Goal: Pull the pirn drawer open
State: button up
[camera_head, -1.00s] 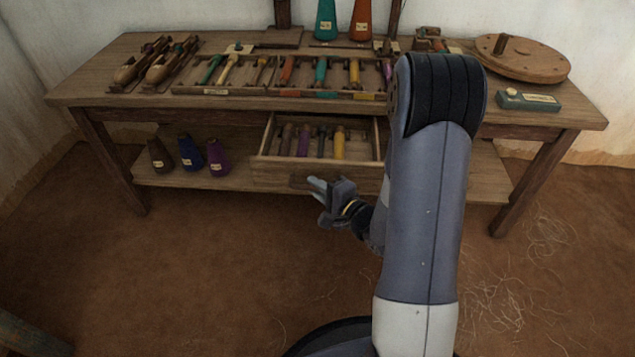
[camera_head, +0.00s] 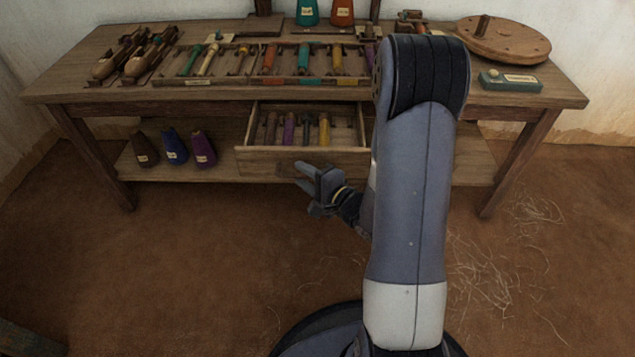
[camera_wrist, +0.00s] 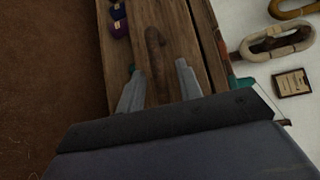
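The pirn drawer (camera_head: 257,160) stands pulled out from under the bench, with several coloured pirns lying in it. Its long dark handle (camera_wrist: 155,48) shows on the drawer front in the wrist view. My gripper (camera_head: 296,173) is in front of the drawer front, near its lower edge. In the wrist view my gripper (camera_wrist: 158,66) is open, with one finger on each side of the handle's lower end. Bare wood shows between each finger and the handle. I cannot tell how deep the fingers reach around it. My arm hides the drawer's right end in the head view.
The bench top (camera_head: 80,85) carries shuttles, a tray of pirns (camera_head: 160,82), a round wooden disc (camera_head: 515,45) and a green box (camera_head: 510,80). Brown, blue and purple cones (camera_head: 203,150) stand on the lower shelf.

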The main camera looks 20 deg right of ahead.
jog(key=p+v, duration=0.2)
jog(key=v, duration=0.8)
jog(key=shift+s, duration=0.1)
dwell(0.4)
jog(key=b+x, duration=0.2)
jog(key=x, duration=0.7)
jog(key=shift+x, duration=0.95)
